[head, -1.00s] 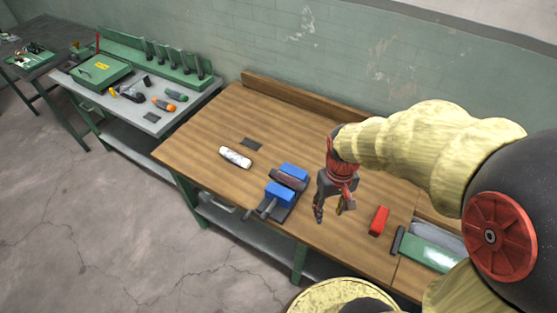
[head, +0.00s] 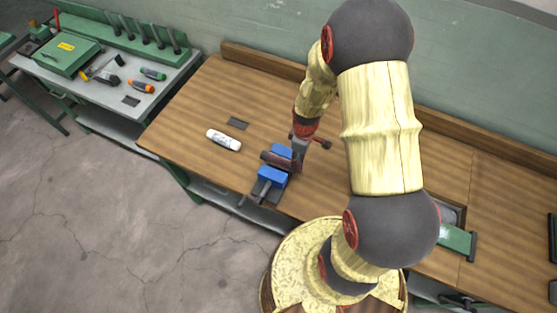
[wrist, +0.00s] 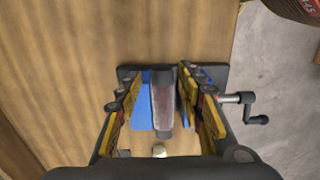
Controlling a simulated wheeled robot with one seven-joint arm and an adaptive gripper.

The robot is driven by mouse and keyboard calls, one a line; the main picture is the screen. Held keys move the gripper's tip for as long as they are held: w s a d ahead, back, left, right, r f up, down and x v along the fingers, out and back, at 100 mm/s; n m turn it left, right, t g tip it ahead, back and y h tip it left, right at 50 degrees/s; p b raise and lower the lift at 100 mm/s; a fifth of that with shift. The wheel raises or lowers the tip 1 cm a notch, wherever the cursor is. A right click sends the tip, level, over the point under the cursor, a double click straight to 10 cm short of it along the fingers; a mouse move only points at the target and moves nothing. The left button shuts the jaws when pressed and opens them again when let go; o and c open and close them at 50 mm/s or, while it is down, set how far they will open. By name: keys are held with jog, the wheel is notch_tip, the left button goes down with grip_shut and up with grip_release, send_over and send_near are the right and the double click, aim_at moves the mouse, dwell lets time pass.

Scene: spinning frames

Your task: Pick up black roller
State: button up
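A vise with blue jaws (head: 272,175) stands at the table's front edge. A dark roller-like cylinder (head: 275,160) with a reddish-brown face lies between its jaws; it also shows in the wrist view (wrist: 162,100), running lengthwise between the blue parts. I take this for the black roller. My gripper (wrist: 162,94) is open in the wrist view, with one yellow-padded finger on each side of the vise jaws and roller. Nothing is held. In the head view my gripper (head: 299,150) is just right of the vise, its fingertips partly hidden. I cannot tell its exact height above the roller.
A white cylinder (head: 223,140) and a small dark plate (head: 237,123) lie left of the vise. The vise's crank handle (wrist: 257,119) juts out at right in the wrist view. A green-handled tool (head: 455,238) lies at right. A tool bench (head: 120,115) stands at left.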

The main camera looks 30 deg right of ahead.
aim_at(280, 162)
jog(key=shift+w+a+f+p, duration=0.1)
jog(key=shift+a+f+p, duration=0.1)
jog(key=shift+f, duration=1.35)
jog(key=shift+w+a+f+p, duration=0.1)
jog(key=shift+f+p, duration=0.1)
jog(key=shift+f, duration=1.35)
jog(key=shift+c, duration=0.8)
jog(key=c, duration=0.8)
jog(key=shift+o, duration=0.2)
